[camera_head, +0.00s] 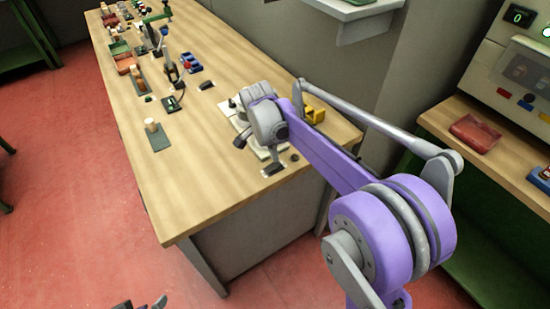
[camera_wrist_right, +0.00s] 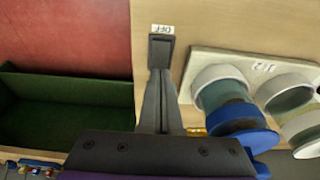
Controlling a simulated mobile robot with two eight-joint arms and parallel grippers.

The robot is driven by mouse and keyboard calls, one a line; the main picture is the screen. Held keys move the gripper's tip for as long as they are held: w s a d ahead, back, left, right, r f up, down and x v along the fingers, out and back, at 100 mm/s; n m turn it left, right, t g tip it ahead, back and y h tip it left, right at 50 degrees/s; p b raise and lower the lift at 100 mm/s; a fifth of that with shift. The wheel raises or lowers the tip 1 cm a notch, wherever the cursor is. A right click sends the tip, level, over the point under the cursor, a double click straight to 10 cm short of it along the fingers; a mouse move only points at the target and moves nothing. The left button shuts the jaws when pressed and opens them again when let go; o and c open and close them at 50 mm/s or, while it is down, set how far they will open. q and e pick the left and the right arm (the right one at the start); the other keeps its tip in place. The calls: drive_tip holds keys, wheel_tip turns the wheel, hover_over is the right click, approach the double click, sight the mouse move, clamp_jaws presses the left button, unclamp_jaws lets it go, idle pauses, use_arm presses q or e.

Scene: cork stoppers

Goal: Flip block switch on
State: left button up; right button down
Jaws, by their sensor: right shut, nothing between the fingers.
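The block switch (camera_wrist_right: 161,49) is a small dark block with a white label reading OFF at its far end, in the right wrist view. It sits close to the bench edge. My right gripper (camera_wrist_right: 160,76) is shut and empty, its dark fingers pointing at the switch and overlapping its near end; I cannot tell whether they touch it. In the head view a small dark piece with a pale label (camera_head: 275,169) near the bench's near end looks like the switch. A tip of my left gripper (camera_head: 140,303) shows at the bottom edge; its opening is unclear.
A pale plate (camera_wrist_right: 190,66) with blue and white round parts stands right of the switch. The wooden bench (camera_head: 205,195) has bare room at its near corner. A cork on a green pad (camera_head: 160,145) and several tools lie farther along. A panel (camera_head: 520,65) stands at right.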

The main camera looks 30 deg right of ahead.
sight(277, 164)
drive_tip(key=shift+d+f, duration=0.2)
drive_tip(key=shift+f, duration=0.9)
drive_tip(key=shift+d+f+y, duration=0.25)
drive_tip(key=shift+f+y, duration=0.1)
drive_tip(key=shift+y, duration=0.05)
drive_tip(key=shift+s+a, duration=0.1)
drive_tip(key=shift+a, duration=0.05)
